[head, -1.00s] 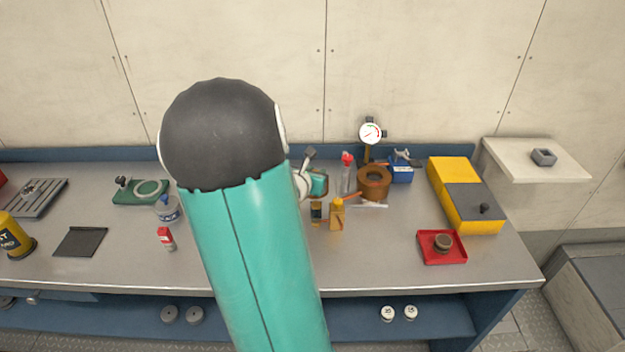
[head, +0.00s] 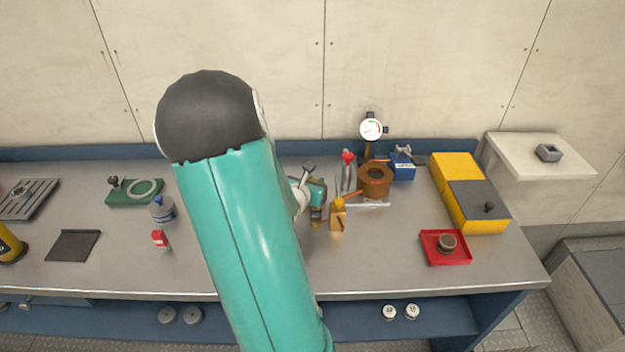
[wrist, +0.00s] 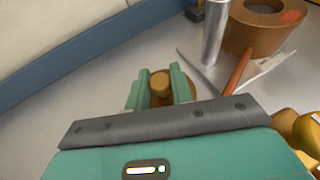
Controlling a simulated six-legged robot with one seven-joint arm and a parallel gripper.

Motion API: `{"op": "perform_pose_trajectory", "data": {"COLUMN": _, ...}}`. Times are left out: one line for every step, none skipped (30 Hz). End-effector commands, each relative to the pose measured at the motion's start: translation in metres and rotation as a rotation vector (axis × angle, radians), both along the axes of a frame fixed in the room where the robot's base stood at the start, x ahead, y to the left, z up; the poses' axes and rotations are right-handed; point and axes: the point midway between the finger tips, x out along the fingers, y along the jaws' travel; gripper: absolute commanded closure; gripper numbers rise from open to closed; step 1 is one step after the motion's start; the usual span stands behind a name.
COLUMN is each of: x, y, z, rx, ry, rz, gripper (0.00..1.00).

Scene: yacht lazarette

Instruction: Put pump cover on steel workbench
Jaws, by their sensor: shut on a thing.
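My gripper (wrist: 160,90) is shut on a small bronze-brown piece (wrist: 161,81) with a round knob, which looks like the pump cover. The green fingers stand on either side of the knob, and a wider brown part shows below. In the head view my gripper (head: 317,196) is over the middle of the steel workbench (head: 370,265), partly hidden by my arm. A little brown (head: 316,214) shows just under it. I cannot tell whether the piece touches the bench top.
Close to the right stand a yellow bottle (head: 337,218), a brown ring-shaped block (head: 375,180) and a grey cylinder (wrist: 215,32). A red tray (head: 462,257) and a yellow box (head: 450,172) are farther right. The front middle of the bench is clear.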

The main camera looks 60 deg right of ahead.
Motion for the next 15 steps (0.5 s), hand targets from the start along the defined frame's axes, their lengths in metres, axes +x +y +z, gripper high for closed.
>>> {"op": "perform_pose_trajectory", "data": {"x": -0.0005, "y": 0.0002, "z": 0.0001, "rx": -0.001, "ry": -0.001, "rz": 0.000, "gripper": 1.00}}
{"op": "perform_pose_trajectory", "data": {"x": -0.0005, "y": 0.0004, "z": 0.0003, "rx": -0.001, "ry": -0.001, "rz": 0.000, "gripper": 1.00}}
{"op": "perform_pose_trajectory", "data": {"x": -0.0007, "y": 0.0007, "z": 0.0004, "rx": -0.001, "ry": -0.001, "rz": 0.000, "gripper": 1.00}}
{"op": "perform_pose_trajectory", "data": {"x": -0.0008, "y": 0.0008, "z": 0.0003, "rx": -0.001, "ry": -0.001, "rz": 0.000, "gripper": 1.00}}
{"op": "perform_pose_trajectory", "data": {"x": -0.0009, "y": 0.0010, "z": 0.0004, "rx": -0.001, "ry": -0.001, "rz": 0.000, "gripper": 1.00}}
{"op": "perform_pose_trajectory", "data": {"x": -0.0010, "y": 0.0011, "z": 0.0003, "rx": -0.001, "ry": 0.000, "rz": 0.000, "gripper": 1.00}}
{"op": "perform_pose_trajectory", "data": {"x": -0.0011, "y": 0.0013, "z": -0.0001, "rx": -0.001, "ry": 0.000, "rz": 0.000, "gripper": 1.00}}
{"op": "perform_pose_trajectory", "data": {"x": -0.0012, "y": 0.0013, "z": -0.0008, "rx": -0.001, "ry": 0.000, "rz": 0.000, "gripper": 1.00}}
{"op": "perform_pose_trajectory", "data": {"x": -0.0013, "y": 0.0014, "z": -0.0021, "rx": -0.001, "ry": 0.001, "rz": 0.000, "gripper": 1.00}}
{"op": "perform_pose_trajectory", "data": {"x": -0.0013, "y": 0.0013, "z": -0.0029, "rx": -0.001, "ry": 0.001, "rz": 0.000, "gripper": 1.00}}
{"op": "perform_pose_trajectory", "data": {"x": -0.0013, "y": 0.0016, "z": -0.0028, "rx": 0.000, "ry": 0.001, "rz": 0.000, "gripper": 0.71}}
{"op": "perform_pose_trajectory", "data": {"x": -0.0012, "y": 0.0016, "z": -0.0027, "rx": 0.000, "ry": 0.001, "rz": 0.000, "gripper": 0.63}}
{"op": "perform_pose_trajectory", "data": {"x": -0.0011, "y": 0.0016, "z": -0.0027, "rx": 0.000, "ry": 0.001, "rz": 0.000, "gripper": 0.58}}
{"op": "perform_pose_trajectory", "data": {"x": -0.0010, "y": 0.0016, "z": -0.0027, "rx": 0.000, "ry": 0.001, "rz": 0.000, "gripper": 0.55}}
{"op": "perform_pose_trajectory", "data": {"x": -0.0009, "y": 0.0014, "z": -0.0026, "rx": 0.000, "ry": 0.001, "rz": 0.000, "gripper": 0.55}}
